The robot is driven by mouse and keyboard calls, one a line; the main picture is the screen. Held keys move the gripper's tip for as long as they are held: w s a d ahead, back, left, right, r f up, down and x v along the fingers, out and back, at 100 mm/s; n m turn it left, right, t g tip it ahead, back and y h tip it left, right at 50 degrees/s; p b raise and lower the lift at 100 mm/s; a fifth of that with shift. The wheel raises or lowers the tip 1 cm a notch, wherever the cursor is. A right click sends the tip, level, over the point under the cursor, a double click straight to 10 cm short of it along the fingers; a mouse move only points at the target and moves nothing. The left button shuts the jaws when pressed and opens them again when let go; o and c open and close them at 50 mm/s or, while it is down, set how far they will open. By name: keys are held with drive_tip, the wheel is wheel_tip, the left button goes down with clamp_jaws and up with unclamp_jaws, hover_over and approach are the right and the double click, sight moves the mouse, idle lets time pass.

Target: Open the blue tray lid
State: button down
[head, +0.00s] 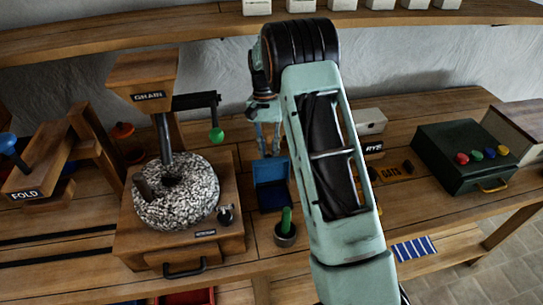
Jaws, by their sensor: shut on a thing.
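The small blue tray (273,200) sits on the wooden bench, between the grain mill and my arm. Its blue lid (270,171) stands raised at the tray's back edge, and the dark blue inside of the tray shows in front of it. My gripper (268,153) points down from above, with its fingertips at the lid's top edge. It is shut on the lid. The exact contact is small and hard to make out.
A stone grain mill (176,196) with a green-knobbed crank (216,135) stands close on the left. A grey cup with a green handle (286,232) stands just in front of the tray. A dark green box (463,160) is at the right.

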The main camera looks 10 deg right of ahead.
drive_tip(key=shift+w+a+f, duration=0.3)
drive_tip(key=shift+w+f, duration=0.25)
drive_tip(key=shift+w+a+f, duration=0.25)
drive_tip(key=shift+w+f, duration=0.25)
drive_tip(key=shift+f+b, duration=0.15)
drive_tip(key=shift+b, duration=0.15)
drive_tip(key=c, duration=2.7)
unclamp_jaws()
drive_tip(key=shift+w+f, duration=0.1)
drive_tip(key=shift+w, duration=0.05)
drive_tip(key=shift+c, duration=0.2)
drive_tip(key=shift+o, duration=1.4)
drive_tip(key=shift+w+f, duration=0.15)
drive_tip(key=shift+w, duration=0.05)
drive_tip(key=shift+o, duration=1.3)
drive_tip(key=shift+a, duration=0.15)
drive_tip(key=o, duration=0.4)
drive_tip(key=shift+d+r, duration=0.25)
drive_tip(key=shift+d, duration=0.05)
drive_tip(key=shift+r, duration=0.1)
wheel_tip(320, 180, up, 10)
drive_tip(key=shift+f, duration=0.1)
